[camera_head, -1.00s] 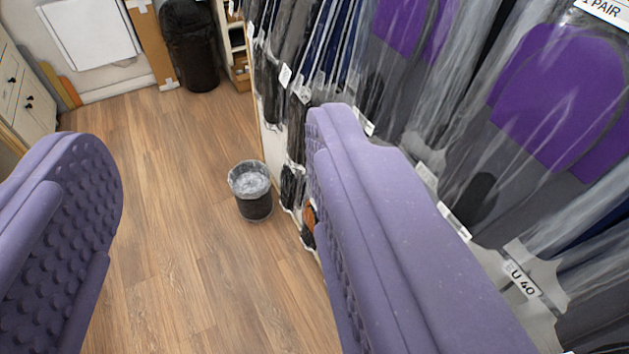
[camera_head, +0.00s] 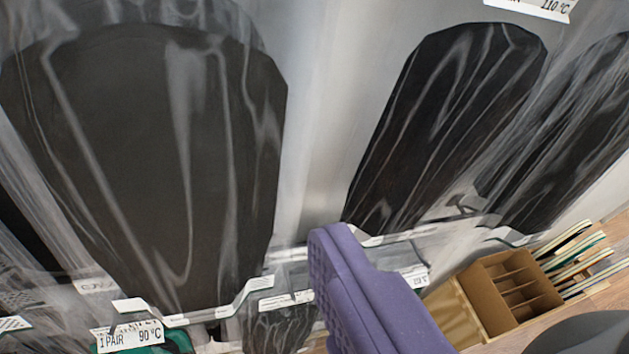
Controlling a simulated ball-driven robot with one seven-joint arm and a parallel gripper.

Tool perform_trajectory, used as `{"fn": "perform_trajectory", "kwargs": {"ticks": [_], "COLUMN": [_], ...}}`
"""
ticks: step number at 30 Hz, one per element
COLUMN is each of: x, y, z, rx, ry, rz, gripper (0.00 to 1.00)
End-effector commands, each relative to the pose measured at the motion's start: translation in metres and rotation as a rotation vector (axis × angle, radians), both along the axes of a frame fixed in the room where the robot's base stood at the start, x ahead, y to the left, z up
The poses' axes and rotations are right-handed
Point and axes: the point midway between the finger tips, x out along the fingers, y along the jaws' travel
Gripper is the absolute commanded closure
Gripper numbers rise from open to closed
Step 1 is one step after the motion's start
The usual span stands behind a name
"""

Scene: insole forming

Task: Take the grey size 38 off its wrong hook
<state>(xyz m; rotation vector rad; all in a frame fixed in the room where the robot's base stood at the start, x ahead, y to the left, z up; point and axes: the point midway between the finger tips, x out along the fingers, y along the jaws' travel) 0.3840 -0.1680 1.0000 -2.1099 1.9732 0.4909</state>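A clear bag with a large dark grey sheet (camera_head: 150,150) fills the left side, close to the camera. Its tag (camera_head: 130,336) reads 1 PAIR 90 °C. I can read no size 38 on any tag, so I cannot tell whether this is the grey size 38. No hook shows. One purple finger of my gripper (camera_head: 360,300) shows at the bottom middle, beside the bag's lower right edge. The other finger is not visible, seemingly hidden by the bag. The visible finger sits at its wide-apart position, with nothing seen held.
Bags with black sheets (camera_head: 450,120) hang to the right, one under a 110 °C label (camera_head: 545,8). A brown divided box (camera_head: 510,290) and upright thin boards (camera_head: 580,255) stand at lower right. A dark rounded thing (camera_head: 590,334) is at the bottom right corner.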

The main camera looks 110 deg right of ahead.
Motion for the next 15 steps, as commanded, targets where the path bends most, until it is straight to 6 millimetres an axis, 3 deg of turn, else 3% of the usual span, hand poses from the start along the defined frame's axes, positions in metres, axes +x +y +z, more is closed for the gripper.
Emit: {"fn": "perform_trajectory", "kwargs": {"ticks": [5, 15], "x": [0.001, 0.008], "y": [-0.008, -0.056], "z": [-0.005, -0.026], "rx": [0.000, 0.003], "ry": [-0.004, -0.007], "rz": [-0.001, -0.001], "gripper": [0.00, 0.00]}}
